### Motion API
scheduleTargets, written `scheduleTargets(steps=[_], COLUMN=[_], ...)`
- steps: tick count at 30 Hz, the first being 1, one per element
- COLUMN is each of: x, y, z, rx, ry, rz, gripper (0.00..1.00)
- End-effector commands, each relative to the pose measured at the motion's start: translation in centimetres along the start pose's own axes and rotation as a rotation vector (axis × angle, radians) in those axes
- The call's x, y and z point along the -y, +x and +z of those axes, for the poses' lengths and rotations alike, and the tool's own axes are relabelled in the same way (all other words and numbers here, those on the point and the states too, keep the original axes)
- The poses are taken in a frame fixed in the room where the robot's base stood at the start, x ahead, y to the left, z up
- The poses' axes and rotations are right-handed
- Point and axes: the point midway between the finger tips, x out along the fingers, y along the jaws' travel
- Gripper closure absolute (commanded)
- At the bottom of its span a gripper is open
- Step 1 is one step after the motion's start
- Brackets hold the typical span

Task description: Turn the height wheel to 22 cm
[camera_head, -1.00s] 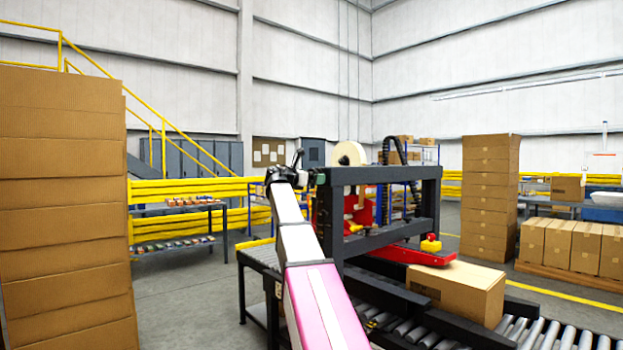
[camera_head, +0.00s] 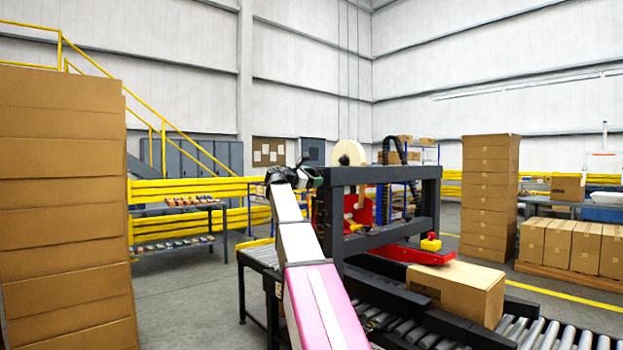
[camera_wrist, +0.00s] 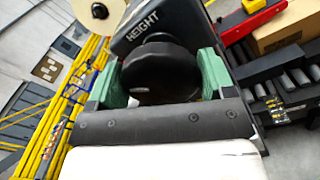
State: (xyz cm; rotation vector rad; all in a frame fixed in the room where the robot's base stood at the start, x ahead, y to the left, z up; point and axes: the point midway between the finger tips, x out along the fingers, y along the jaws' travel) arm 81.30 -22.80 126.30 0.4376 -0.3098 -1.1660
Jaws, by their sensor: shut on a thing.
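The height wheel (camera_wrist: 160,67) is a black lobed knob in the middle of the wrist view, just below the white word HEIGHT on a dark housing (camera_wrist: 175,20). My gripper (camera_wrist: 158,82) has green fingers on the left and right sides of the wheel and is shut on it. In the head view my gripper (camera_head: 300,175) is at the upper left end of the machine's black frame (camera_head: 385,176); the wheel cannot be made out there. No scale or height reading is legible in either view.
A cardboard box (camera_head: 457,290) lies on the roller conveyor (camera_head: 540,332) under the frame, beside a red arm (camera_head: 412,255). A cream tape roll (camera_head: 348,153) sits above the frame. Tall cardboard stacks stand at left (camera_head: 65,200) and right (camera_head: 490,195).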

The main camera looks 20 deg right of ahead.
Motion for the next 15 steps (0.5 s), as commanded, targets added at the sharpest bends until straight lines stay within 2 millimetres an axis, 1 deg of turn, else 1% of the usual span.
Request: scheduleTargets(steps=[15], x=[0.19], y=[-0.01], z=[-0.06], rx=[0.015], ry=[0.488], rz=[0.002], gripper=[0.48])
